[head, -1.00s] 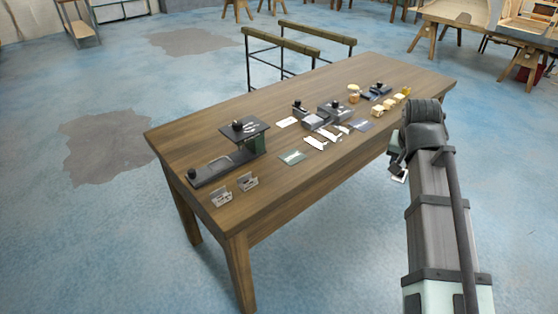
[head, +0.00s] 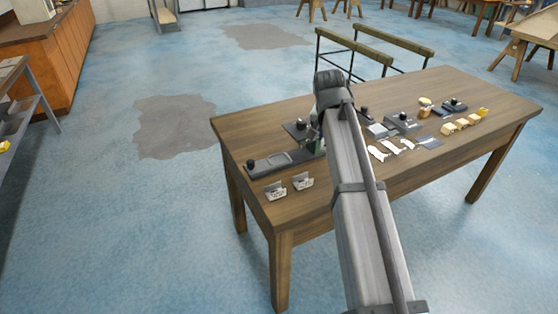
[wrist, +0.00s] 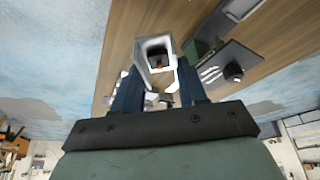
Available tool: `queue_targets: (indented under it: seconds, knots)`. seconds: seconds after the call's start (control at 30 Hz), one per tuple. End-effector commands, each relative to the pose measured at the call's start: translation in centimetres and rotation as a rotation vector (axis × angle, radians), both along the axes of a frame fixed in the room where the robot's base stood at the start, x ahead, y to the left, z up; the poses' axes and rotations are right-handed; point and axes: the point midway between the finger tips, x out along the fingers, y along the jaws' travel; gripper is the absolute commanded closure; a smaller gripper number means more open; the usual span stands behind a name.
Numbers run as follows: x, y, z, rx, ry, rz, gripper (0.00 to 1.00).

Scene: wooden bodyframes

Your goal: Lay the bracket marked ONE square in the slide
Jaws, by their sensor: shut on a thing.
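My gripper (wrist: 158,85) is shut on a pale, angular metal piece, which looks like a bracket (wrist: 141,54), in the wrist view. No mark can be read on it. In the head view my arm hides the gripper and this piece. The long dark base (head: 262,168) at the table's left end has a framed recess and a black knob; it looks like the slide. In the wrist view its recess (wrist: 240,9) shows at the top, apart from the held piece. A raised dark plate with a knob (wrist: 232,71) and a green block (wrist: 196,50) stand beside it.
Two small grey stands (head: 275,190) (head: 303,181) are at the table's front left edge. Several white pieces (head: 379,153), dark blocks (head: 403,122) and yellow pieces (head: 462,124) lie to the right.

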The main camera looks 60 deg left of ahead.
Motion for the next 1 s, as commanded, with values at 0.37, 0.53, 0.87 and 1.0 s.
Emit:
queue_targets:
  seconds: [0.37,0.53,0.87,1.0]
  knots:
    - [-8.0,15.3,1.4,-0.007,0.005,-0.133,0.90]
    - [-8.3,18.6,2.2,-0.005,0.002,-0.352,0.90]
    - [-7.8,18.8,2.5,0.001,-0.006,-0.630,0.90]
    - [-7.8,18.7,1.5,0.001,-0.008,-0.659,0.90]
